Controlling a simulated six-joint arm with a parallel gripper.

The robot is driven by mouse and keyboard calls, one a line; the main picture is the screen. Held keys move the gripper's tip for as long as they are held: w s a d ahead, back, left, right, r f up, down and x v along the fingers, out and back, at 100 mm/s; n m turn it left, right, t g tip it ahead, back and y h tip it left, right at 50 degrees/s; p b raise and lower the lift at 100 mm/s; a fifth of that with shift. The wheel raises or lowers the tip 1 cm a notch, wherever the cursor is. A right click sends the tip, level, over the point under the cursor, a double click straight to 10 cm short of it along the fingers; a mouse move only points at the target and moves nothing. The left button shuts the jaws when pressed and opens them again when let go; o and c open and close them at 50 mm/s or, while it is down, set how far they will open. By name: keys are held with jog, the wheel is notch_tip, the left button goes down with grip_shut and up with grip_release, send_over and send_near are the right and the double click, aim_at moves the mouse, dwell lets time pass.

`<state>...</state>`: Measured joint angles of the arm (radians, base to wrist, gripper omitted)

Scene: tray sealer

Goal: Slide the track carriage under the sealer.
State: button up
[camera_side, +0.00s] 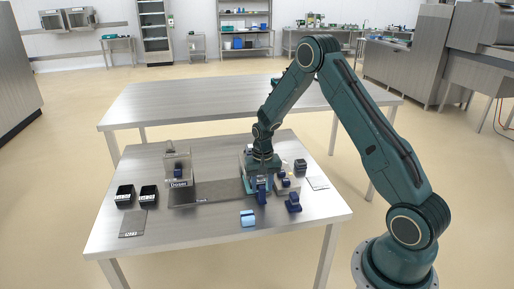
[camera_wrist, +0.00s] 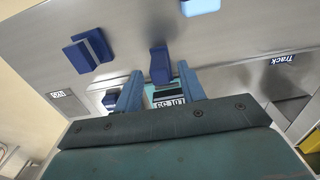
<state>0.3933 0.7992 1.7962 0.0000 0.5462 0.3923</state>
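My gripper (camera_wrist: 158,76) is open, its two blue fingers apart. A dark blue upright block (camera_wrist: 160,64) shows between and just beyond the fingertips, with a visible gap on each side. I cannot tell whether this block belongs to the track carriage. A plate with a partly hidden printed label (camera_wrist: 170,103) lies below the fingers. The dark flat track (camera_side: 215,191) runs left from my gripper, which hangs low at its right end in the side view. The sealer cannot be made out clearly; my arm covers that area.
A clear-walled doser (camera_side: 177,168) stands at the track's left end. Two black trays (camera_side: 125,194) (camera_side: 148,193) and a grey mat (camera_side: 133,223) lie further left. A light blue piece (camera_side: 247,218) and a dark blue piece (camera_side: 293,203) stand near the front. The front middle is mostly clear.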

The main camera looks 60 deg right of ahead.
jog(key=shift+r, duration=2.2)
jog(key=shift+r, duration=0.1)
jog(key=shift+a+r, duration=0.1)
jog(key=shift+r, duration=0.15)
jog(key=s+a+r+n+t, duration=0.15)
jog(key=s+a+r, duration=0.3)
jog(key=r, duration=0.55)
jog(key=s+a+r+n+t, duration=0.1)
jog(key=s+a+r+n, duration=0.25)
jog(key=a+r, duration=0.4)
jog(key=s+a+r+n+t, duration=0.1)
jog(key=s+a+r+n, duration=0.1)
jog(key=s, duration=0.7)
jog(key=s+a+r+n+t, duration=0.2)
jog(key=s+r, duration=0.3)
jog(key=s, duration=0.3)
jog(key=shift+s+a+r, duration=0.3)
jog(key=shift+s+a, duration=0.05)
jog(key=shift+a, duration=0.55)
